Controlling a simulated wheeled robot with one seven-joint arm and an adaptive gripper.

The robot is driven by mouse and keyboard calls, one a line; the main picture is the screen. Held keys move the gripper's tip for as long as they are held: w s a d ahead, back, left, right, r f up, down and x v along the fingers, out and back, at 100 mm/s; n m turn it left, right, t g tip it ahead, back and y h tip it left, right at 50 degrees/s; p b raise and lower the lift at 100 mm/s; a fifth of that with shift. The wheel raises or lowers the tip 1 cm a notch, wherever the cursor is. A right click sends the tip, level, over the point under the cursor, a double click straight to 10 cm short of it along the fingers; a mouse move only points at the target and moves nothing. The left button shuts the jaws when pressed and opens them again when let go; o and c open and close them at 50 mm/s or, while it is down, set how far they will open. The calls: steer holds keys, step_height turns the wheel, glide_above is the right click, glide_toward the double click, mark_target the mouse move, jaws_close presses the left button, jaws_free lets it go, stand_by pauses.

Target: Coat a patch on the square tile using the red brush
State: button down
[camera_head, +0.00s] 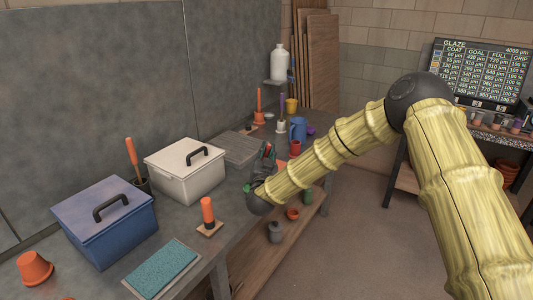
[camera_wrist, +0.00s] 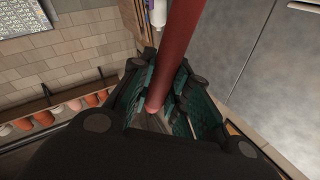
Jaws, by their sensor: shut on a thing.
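My gripper (camera_head: 264,172) is above the far part of the grey workbench, pointing away from me. In the wrist view its dark, teal-padded fingers (camera_wrist: 168,98) are shut on the red brush (camera_wrist: 182,45). The brush's red handle runs up out of the picture; its bristles are not visible. In the head view the brush is mostly hidden by the gripper. A small orange flat patch (camera_head: 281,165) shows just behind the gripper; I cannot tell whether it is the square tile.
A glaze board (camera_head: 480,72) is at the right. Pots sit on the lower shelf.

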steer(key=shift+f, duration=0.4)
stand_by(0.8)
steer(key=shift+r, duration=0.1)
steer(key=shift+r+p, duration=1.1)
steer(key=shift+r, duration=2.35)
steer(key=shift+a, duration=0.1)
